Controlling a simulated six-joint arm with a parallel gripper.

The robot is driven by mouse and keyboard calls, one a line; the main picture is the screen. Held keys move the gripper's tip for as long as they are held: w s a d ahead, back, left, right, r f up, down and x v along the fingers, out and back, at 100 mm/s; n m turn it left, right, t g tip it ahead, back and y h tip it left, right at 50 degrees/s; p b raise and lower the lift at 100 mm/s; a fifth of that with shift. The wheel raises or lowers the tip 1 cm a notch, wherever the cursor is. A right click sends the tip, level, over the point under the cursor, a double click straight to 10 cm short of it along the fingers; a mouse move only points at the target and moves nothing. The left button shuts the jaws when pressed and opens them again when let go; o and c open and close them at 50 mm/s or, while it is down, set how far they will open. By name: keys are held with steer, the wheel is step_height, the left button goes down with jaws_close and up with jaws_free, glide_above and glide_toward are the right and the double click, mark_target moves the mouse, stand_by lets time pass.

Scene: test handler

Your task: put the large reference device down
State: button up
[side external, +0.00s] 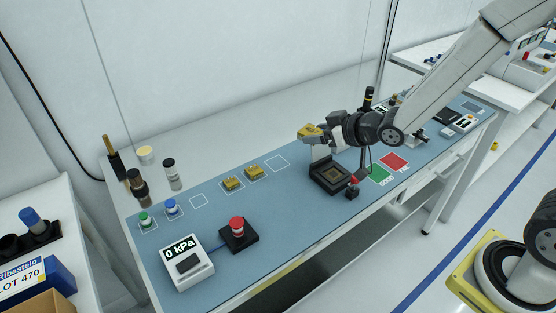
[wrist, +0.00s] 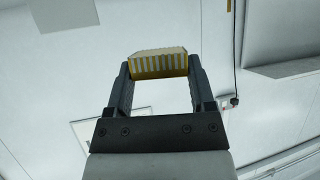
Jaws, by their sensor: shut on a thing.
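In the wrist view the device (wrist: 158,63) shows a gold body with pale stripes, spanning the two fingers of my gripper (wrist: 158,78). The fingers are shut on its sides and nothing else is between them. Two more gold devices (side external: 232,183) (side external: 253,172) lie on the blue mat (side external: 215,225), to the left of my gripper. An empty white outlined square (side external: 277,163) is right of them.
Another empty outline (side external: 198,200) lies further left. Green (side external: 377,174) and red (side external: 394,160) patches lie right of the socket. A red button box (side external: 238,234) and a pressure gauge reading 0 kPa (side external: 187,262) stand at the front left. Green-topped (side external: 146,219) and blue-topped (side external: 171,207) pieces stand at the left.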

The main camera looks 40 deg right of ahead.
steer(key=shift+s+d+f+m+h, duration=0.15)
steer(key=shift+d+f+m+h, duration=0.1)
steer(key=shift+d+m+h, duration=0.45)
steer(key=shift+s+d+f+m+h, duration=0.1)
steer(key=shift+d+f+m+h, duration=0.25)
steer(key=shift+d, duration=0.55)
steer(key=shift+s+d+f+m+h, duration=0.15)
steer(key=shift+d+m+h, duration=0.45)
steer(key=shift+d, duration=0.2)
steer(key=shift+a, duration=0.1)
steer(key=a+n+y, duration=0.1)
steer(key=a, duration=0.1)
steer(key=a+r+n+y, duration=0.1)
steer(key=a+n+y, duration=0.1)
steer(key=w+a+r+n+y, duration=0.1)
steer(key=a, duration=0.1)
steer(key=shift+a, duration=0.15)
steer(key=s+a+n+g+y, duration=0.8)
steer(key=s+a+n+g, duration=0.3)
steer(key=n, duration=0.3)
steer(key=shift+s+a+g, duration=0.4)
steer(key=shift+s+a, duration=0.4)
steer(key=shift+a, duration=0.1)
